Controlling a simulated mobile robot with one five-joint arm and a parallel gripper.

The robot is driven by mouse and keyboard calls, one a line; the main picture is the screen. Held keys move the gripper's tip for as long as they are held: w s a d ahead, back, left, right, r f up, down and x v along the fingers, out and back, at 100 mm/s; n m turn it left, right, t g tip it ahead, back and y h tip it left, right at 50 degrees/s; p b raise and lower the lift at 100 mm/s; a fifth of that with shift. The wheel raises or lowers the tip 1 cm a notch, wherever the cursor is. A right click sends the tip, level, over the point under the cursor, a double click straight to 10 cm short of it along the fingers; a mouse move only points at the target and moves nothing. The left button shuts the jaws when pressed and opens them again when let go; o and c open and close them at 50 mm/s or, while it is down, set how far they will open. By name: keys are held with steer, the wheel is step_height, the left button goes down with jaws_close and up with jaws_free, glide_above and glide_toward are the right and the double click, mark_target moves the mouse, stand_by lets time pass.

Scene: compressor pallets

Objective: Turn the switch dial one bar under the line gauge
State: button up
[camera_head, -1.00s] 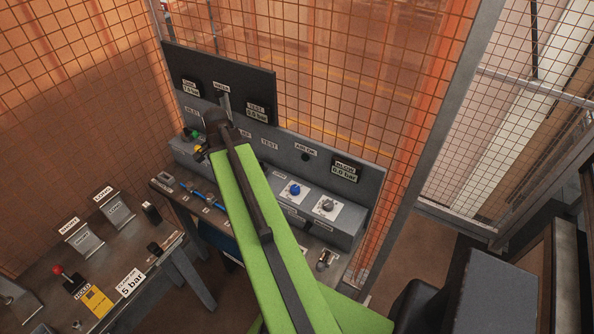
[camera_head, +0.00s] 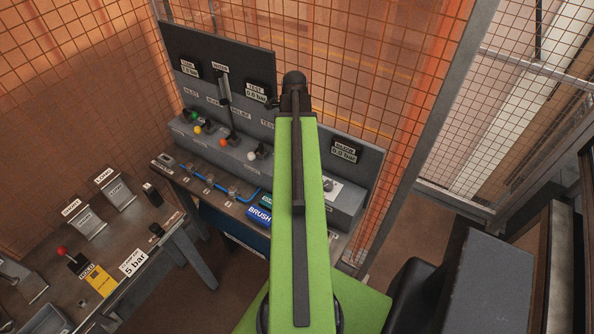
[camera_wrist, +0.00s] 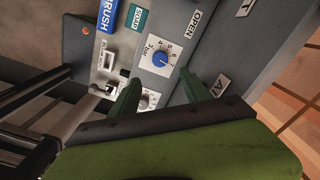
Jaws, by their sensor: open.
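The blue dial (camera_wrist: 158,59) sits on a white plate (camera_wrist: 145,63) with numbers and "bar" around it, in the wrist view. Its pointer is too small to read surely. In the head view my arm hides it. My gripper (camera_wrist: 174,92) is open and empty, its green fingers below the dial in the picture and apart from it. A second white plate with a knob (camera_wrist: 150,97) shows partly between the fingers. On the back panel, a gauge at upper left (camera_head: 190,69) shows a bar reading too small to read surely; the test gauge (camera_head: 257,92) reads about 0.0 bar.
The machine gauge (camera_head: 344,151) reads 0.0 bar. Several coloured-knob levers (camera_head: 231,140) stand on the console left of my arm. A blue BRUSH label (camera_head: 259,216) is on the bench front. A side table (camera_head: 110,225) holds a "5 bar" card (camera_head: 132,262). Mesh fencing stands behind.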

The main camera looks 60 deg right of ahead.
step_height(320, 180, down, 12)
steer(key=b, duration=1)
steer(key=shift+f+b, duration=0.1)
steer(key=shift+b, duration=0.2)
steer(key=shift+c, duration=0.2)
